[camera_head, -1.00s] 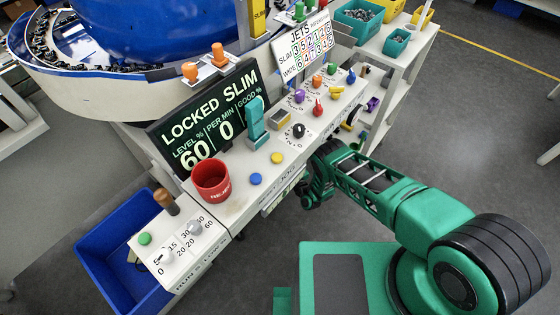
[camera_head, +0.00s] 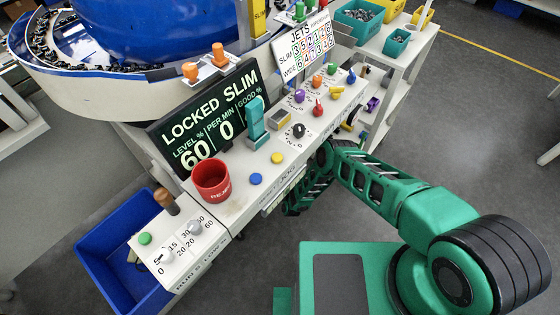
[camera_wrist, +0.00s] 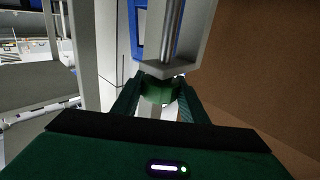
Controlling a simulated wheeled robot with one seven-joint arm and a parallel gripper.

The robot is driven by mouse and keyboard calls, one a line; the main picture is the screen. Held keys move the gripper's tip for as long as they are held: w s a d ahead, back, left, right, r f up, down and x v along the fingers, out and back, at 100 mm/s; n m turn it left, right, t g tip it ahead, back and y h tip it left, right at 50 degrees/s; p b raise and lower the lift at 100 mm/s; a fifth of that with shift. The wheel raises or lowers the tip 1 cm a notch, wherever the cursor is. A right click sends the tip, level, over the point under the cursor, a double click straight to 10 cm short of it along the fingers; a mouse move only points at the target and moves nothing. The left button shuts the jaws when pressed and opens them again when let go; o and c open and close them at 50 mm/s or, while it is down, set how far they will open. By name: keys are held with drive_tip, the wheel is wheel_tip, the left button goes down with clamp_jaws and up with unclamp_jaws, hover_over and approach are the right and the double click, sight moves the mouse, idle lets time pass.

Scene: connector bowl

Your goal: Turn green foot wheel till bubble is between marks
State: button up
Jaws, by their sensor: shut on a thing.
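The green foot wheel (camera_wrist: 158,91) is in the middle of the wrist view, below a grey bracket and a shiny vertical rod (camera_wrist: 172,35). My gripper (camera_wrist: 158,100) is shut on it, one dark green finger on each side. The fingers cover its left and right edges. In the head view my arm reaches down beside the front edge of the white bench (camera_head: 245,205), and the gripper itself cannot be made out. I cannot make out the bubble or its marks in either view.
The bench carries a red cup (camera_head: 211,182), a teal lever (camera_head: 256,125), several coloured knobs and a black display (camera_head: 208,118) reading "LOCKED SLIM". A blue bin (camera_head: 105,255) stands at lower left. A white shelf cart (camera_head: 400,65) is behind. The floor at right is clear.

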drive_tip(key=shift+d+h, duration=0.15)
drive_tip(key=shift+h, duration=0.15)
drive_tip(key=o, duration=1)
drive_tip(key=shift+o, duration=0.2)
drive_tip(key=s+d, duration=0.1)
drive_tip(key=s, duration=0.9)
drive_tip(key=shift+s+d, duration=0.3)
drive_tip(key=shift+d, duration=0.05)
